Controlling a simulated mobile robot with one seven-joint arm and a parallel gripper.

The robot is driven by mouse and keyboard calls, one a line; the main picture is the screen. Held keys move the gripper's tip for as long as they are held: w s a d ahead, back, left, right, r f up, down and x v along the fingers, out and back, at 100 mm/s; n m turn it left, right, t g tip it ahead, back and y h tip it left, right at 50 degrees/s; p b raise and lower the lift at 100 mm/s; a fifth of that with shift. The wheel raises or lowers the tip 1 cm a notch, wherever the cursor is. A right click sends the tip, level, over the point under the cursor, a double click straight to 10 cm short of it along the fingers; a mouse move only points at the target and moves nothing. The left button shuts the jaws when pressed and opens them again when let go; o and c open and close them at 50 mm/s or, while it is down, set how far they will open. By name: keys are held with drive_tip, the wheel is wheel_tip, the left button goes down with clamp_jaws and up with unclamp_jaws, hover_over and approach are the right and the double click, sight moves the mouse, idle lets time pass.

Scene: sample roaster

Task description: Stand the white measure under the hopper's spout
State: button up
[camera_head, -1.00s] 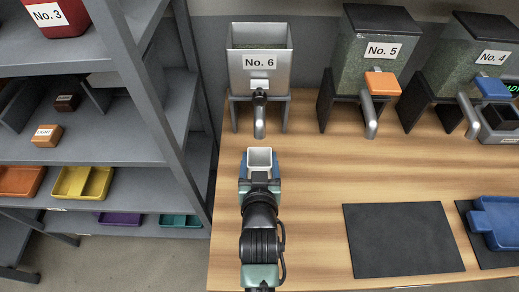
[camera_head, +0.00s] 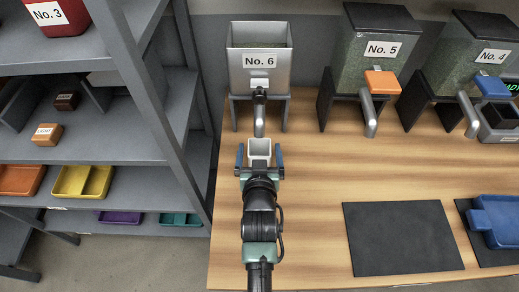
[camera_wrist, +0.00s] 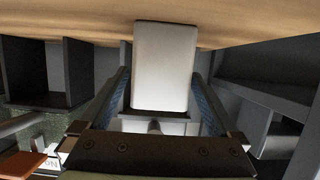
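The white measure (camera_head: 260,153) is a small open-topped square cup, upright at the left part of the bench, just below the spout (camera_head: 259,122) of the No. 6 hopper (camera_head: 260,82) in the picture. Whether the spout's tip is directly over its opening is hard to tell. My gripper (camera_head: 260,158) is open, with one blue-padded finger on each side of the measure. In the wrist view the measure (camera_wrist: 165,68) fills the middle between the spread fingers (camera_wrist: 163,100), with a narrow gap at each side.
The No. 5 hopper (camera_head: 372,62) and No. 4 hopper (camera_head: 478,62) stand to the right. A black mat (camera_head: 402,238) and a blue tray (camera_head: 497,222) lie at the front right. A grey shelf unit (camera_head: 100,150) is close on the left. The bench (camera_head: 325,165) between is bare.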

drive_tip(key=shift+r, duration=0.15)
drive_tip(key=v, duration=1.2)
drive_tip(key=w+r+t, duration=0.3)
drive_tip(key=w+r, duration=0.1)
drive_tip(key=r, duration=1)
drive_tip(key=w+r+t, duration=0.3)
drive_tip(key=w+r, duration=0.1)
drive_tip(key=r, duration=1.1)
drive_tip(key=s+r+t, duration=0.2)
drive_tip(key=s+r, duration=0.1)
drive_tip(key=r, duration=0.6)
drive_tip(key=s+r+t, duration=0.3)
drive_tip(key=s+r, duration=0.1)
drive_tip(key=r, duration=0.5)
drive_tip(key=s+r+t, duration=0.2)
drive_tip(key=s+r, duration=0.2)
drive_tip(key=r, duration=0.5)
drive_tip(key=shift+s, duration=0.25)
drive_tip(key=shift+r+p, duration=0.25)
drive_tip(key=shift+p, duration=0.05)
